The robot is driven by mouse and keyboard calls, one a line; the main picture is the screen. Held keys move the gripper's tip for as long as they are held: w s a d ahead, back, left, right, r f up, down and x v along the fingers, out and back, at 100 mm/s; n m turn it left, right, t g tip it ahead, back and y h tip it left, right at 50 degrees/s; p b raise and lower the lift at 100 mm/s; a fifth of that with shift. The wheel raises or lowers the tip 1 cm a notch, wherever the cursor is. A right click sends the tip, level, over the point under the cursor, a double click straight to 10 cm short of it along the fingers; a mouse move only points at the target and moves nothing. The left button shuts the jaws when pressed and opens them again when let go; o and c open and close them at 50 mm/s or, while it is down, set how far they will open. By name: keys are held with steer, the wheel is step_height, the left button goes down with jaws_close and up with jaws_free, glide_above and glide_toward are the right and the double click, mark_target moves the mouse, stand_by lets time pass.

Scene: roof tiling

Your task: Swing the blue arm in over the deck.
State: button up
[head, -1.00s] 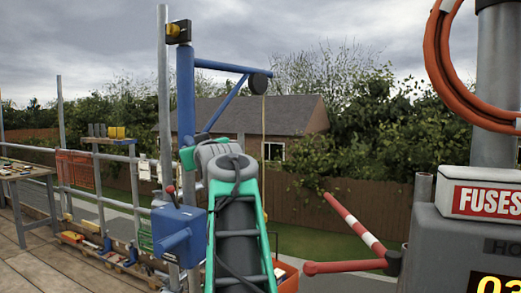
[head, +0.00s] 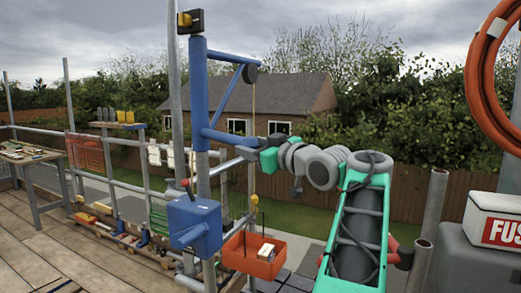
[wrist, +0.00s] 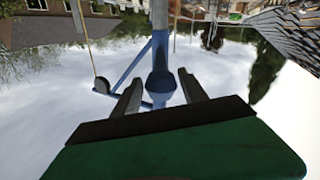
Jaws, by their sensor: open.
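The blue arm (head: 234,57) is a boom with a diagonal brace on a blue upright post (head: 200,95). It points right and away, off the deck (head: 30,220) side, with a dark pulley at its tip. A rope hangs from the pulley. A short blue bar (head: 228,137) sticks out from the post lower down, towards my gripper. My gripper (head: 245,153) is at the end of that bar. In the wrist view its open fingers (wrist: 160,88) stand either side of the blue bar's end (wrist: 161,82); I cannot tell whether they touch it.
An orange bin (head: 253,262) sits below the rope. A blue box with a red-knobbed lever (head: 193,225) is on the post under the bar. Guard rails (head: 110,185) edge the deck.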

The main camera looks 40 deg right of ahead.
steer(key=shift+s+a, duration=0.1)
steer(key=shift+s, duration=1.05)
